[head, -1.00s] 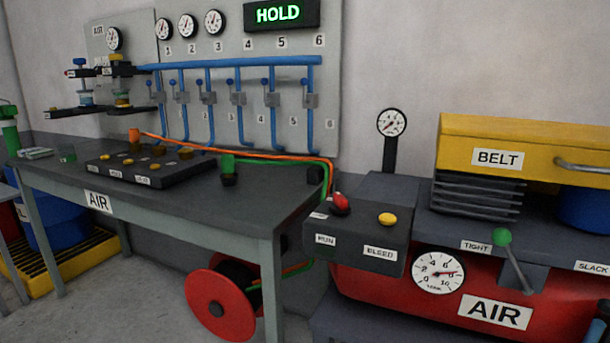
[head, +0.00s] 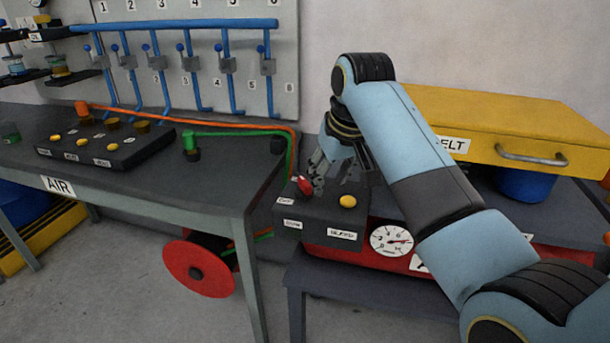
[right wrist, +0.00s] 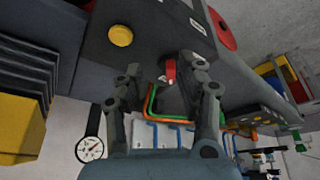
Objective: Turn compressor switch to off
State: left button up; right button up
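The compressor switch is a red lever (head: 303,184) on top of a dark control box (head: 318,213), at its back left. It also shows in the right wrist view as a red lever (right wrist: 168,72) between the two fingers. My right gripper (head: 338,174) is above the box, just right of the lever in the head view. Its fingers (right wrist: 166,76) are spread, one on each side of the lever, with gaps visible. I cannot tell whether a finger touches it. The small label by the lever is too blurred to read. My left gripper is not in view.
A yellow button (head: 347,201) sits on the box close to my right fingers, also seen in the right wrist view (right wrist: 121,36). A pressure gauge (head: 391,241) is on the red tank below. A yellow belt cover (head: 500,125) is behind my arm. A grey workbench (head: 215,195) stands left.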

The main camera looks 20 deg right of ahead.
send_near(305, 182)
jog(key=b+x, duration=0.1)
jog(key=x, duration=0.8)
jog(key=shift+w+f, duration=0.1)
jog(key=shift+w, duration=0.05)
grip_shut()
